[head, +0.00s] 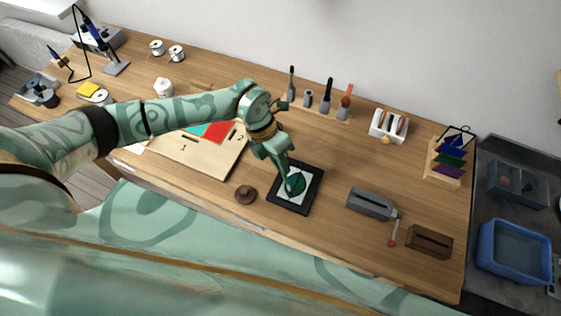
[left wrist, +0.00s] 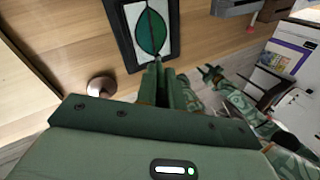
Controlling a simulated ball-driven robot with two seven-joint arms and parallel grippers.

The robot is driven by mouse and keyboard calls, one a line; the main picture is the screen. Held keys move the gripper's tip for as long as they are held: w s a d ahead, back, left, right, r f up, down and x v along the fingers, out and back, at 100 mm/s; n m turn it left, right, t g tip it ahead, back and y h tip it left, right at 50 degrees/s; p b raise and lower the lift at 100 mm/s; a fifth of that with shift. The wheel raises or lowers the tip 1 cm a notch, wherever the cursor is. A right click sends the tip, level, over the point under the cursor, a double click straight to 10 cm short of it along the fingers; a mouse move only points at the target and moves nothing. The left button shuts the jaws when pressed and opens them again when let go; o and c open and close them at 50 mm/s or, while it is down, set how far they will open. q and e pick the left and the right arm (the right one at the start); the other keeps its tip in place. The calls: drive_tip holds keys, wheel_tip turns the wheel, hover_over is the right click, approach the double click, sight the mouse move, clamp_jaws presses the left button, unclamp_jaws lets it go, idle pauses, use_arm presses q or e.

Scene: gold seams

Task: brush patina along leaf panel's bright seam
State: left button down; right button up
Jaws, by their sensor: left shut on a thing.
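The leaf panel (head: 310,190) lies on the bench, a black frame around a white field with a green leaf. Its leaf also shows in the left wrist view (left wrist: 151,32), with a line down its middle. My left gripper (head: 288,180) points down over the panel. It is shut on a slim tool, taken to be the brush, mostly hidden by the hand and fingers. In the left wrist view the fingertips (left wrist: 158,64) are near the leaf's lower tip; I cannot tell whether the tool touches it. My right gripper (left wrist: 212,73) seems to show small there, its jaws unclear.
A round brown piece (head: 246,194) sits left of the panel. A grey block tool (head: 371,204) and a brown box (head: 429,241) lie to the right. Upright tools (head: 326,96) stand behind. A numbered board (head: 205,155) is at left, a blue bin (head: 513,251) at far right.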

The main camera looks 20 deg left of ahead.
use_arm(q)
drive_tip(key=shift+r+p, duration=1.9)
drive_tip(key=shift+r, duration=0.65)
